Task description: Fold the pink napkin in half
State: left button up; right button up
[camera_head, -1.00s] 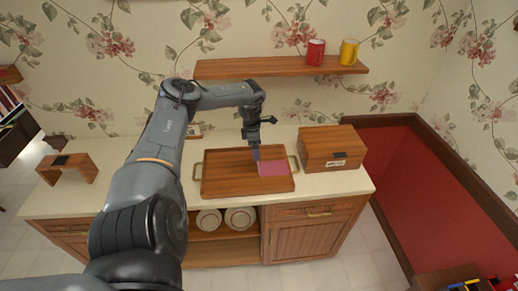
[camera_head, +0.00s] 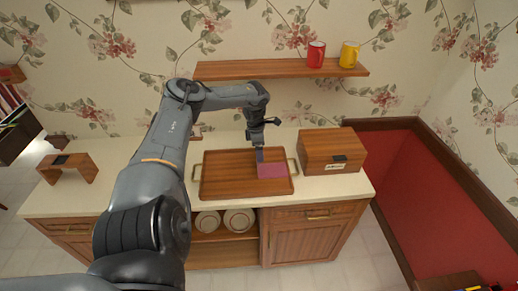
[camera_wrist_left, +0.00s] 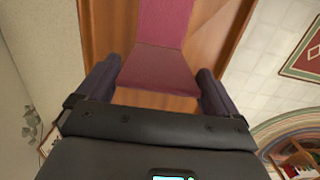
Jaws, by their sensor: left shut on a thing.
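The pink napkin (camera_head: 272,171) lies on the right part of a wooden tray (camera_head: 225,188) on the counter. My left gripper (camera_head: 260,156) points down at the napkin's far left part. In the left wrist view the napkin (camera_wrist_left: 165,22) runs down between the two dark fingers of my left gripper (camera_wrist_left: 158,85). A crease crosses it there, and its near part looks lifted towards the gripper. The gripper is shut on the napkin; the exact contact is hard to see. My right gripper is not in view.
A wooden box (camera_head: 332,150) stands on the counter just right of the tray. A wall shelf (camera_head: 270,69) above holds a red mug (camera_head: 316,54) and a yellow mug (camera_head: 349,54). A small wooden stand (camera_head: 70,168) is at the counter's left end.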

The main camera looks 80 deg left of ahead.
pick_arm(q)
jog(key=shift+f, duration=0.15)
dwell(0.3)
jog(key=o, duration=0.3)
jog(key=shift+o, duration=0.2)
jog(key=shift+d, duration=0.1)
jog(key=shift+r, duration=0.35)
notch_tip(320, 180, up, 10)
jog(key=s, duration=0.1)
